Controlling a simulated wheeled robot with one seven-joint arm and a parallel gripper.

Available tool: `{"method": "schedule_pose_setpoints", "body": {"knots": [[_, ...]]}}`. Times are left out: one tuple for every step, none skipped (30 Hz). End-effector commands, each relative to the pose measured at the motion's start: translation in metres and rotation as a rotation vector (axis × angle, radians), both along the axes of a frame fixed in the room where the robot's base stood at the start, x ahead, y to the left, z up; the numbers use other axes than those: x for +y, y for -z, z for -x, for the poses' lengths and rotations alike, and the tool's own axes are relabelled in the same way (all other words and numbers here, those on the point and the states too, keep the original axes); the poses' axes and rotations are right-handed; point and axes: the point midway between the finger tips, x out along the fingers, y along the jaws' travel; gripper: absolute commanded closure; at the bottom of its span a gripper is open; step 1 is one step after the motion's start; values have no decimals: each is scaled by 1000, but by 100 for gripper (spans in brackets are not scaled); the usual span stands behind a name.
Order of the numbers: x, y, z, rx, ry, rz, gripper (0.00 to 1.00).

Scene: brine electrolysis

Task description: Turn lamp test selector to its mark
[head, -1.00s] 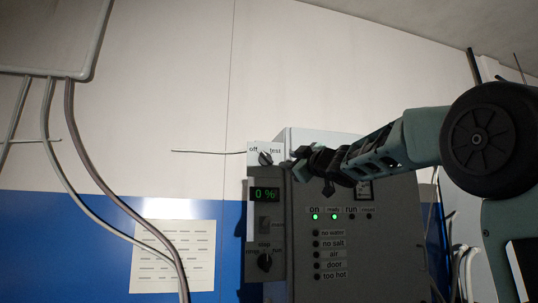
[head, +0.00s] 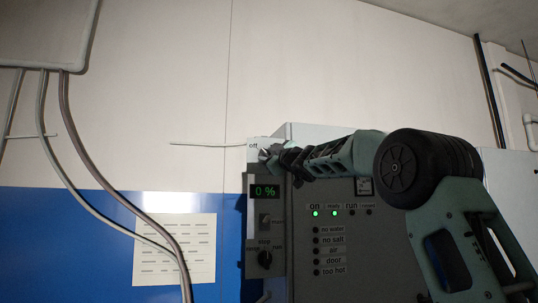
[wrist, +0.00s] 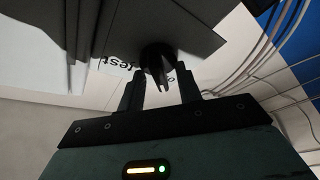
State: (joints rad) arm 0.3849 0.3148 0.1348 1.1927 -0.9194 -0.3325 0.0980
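The lamp test selector (head: 263,153) is a small dark knob at the top left of the grey control panel, beside the label "off". My gripper (head: 272,157) reaches it from the right and covers the "test" label in the head view. In the wrist view the selector (wrist: 159,58) is a round black knob with a narrow grip, and the "test" label shows to its left. My gripper (wrist: 161,92) has its fingers apart, one on each side of the knob, with small gaps visible. Its exact pointing direction is unclear.
Below it are a green display (head: 265,191) reading 0 %, a switch (head: 265,220) and a second selector knob (head: 265,258). Indicator lamps (head: 316,213) are to the right, "on" and "ready" lit green. Cables (head: 110,195) and a paper sheet (head: 200,250) are on the left wall.

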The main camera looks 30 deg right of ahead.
Motion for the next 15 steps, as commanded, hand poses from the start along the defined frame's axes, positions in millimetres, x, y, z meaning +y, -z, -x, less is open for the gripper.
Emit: {"method": "schedule_pose_setpoints", "body": {"knots": [[0,0,0,0,0,0,65],[0,0,0,0,0,0,65],[0,0,0,0,0,0,74],[0,0,0,0,0,0,82],[0,0,0,0,0,0,90],[0,0,0,0,0,0,100],[0,0,0,0,0,0,100],[0,0,0,0,0,0,100],[0,0,0,0,0,0,100],[0,0,0,0,0,0,100],[0,0,0,0,0,-1,100],[0,0,0,-1,-1,-2,100],[0,1,0,-1,-1,-4,100],[0,1,0,-2,-1,-7,100],[1,1,0,-4,-1,-12,100]]}}
